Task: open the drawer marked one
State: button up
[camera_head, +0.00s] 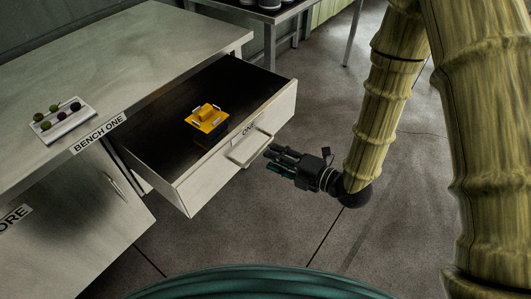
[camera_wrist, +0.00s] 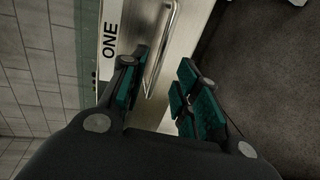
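The drawer marked ONE (camera_head: 222,167) is pulled well out of the bench, its inside open to view. Its bar handle (camera_head: 250,149) is on the front panel, beside the ONE label. A yellow-topped box with a dark lower part (camera_head: 207,118) stands in the drawer. My gripper (camera_head: 272,160) is just in front of the handle, its fingers pointing at the drawer front. In the wrist view, the green-padded fingers (camera_wrist: 160,85) are spread apart. The handle (camera_wrist: 165,45) shows beyond and between them, and nothing is clasped. I cannot tell whether a finger touches the handle.
The bench top (camera_head: 150,45) carries a white tray (camera_head: 62,122) with several small round dark and green items. A cupboard door marked with a partly cut label (camera_head: 75,215) is below. Another table (camera_head: 285,12) stands behind. The floor (camera_head: 320,110) right of the drawer is clear.

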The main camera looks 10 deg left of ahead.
jog(key=shift+v, duration=2.7)
jog(key=s+d+f+m+h, duration=0.1)
jog(key=d+f+m+h, duration=0.2)
jog(key=f+m, duration=0.25)
jog(key=s+d+f+m+h, duration=0.1)
jog(key=d+f+m+h, duration=0.2)
jog(key=f+m, duration=0.3)
jog(key=s+d+f+m+g+h, duration=0.6)
jog(key=s+d+f+m, duration=0.5)
jog(key=s+f+m, duration=0.4)
jog(key=s+d+f+m+g+h, duration=0.1)
jog(key=s+d+f+m+g, duration=0.15)
jog(key=s, duration=0.45)
notch_tip(320, 180, up, 12)
jog(key=m+p, duration=0.1)
jog(key=p, duration=1.1)
jog(key=shift+d+h+p, duration=0.2)
jog(key=shift+h+p, duration=0.1)
jog(key=shift+p, duration=0.05)
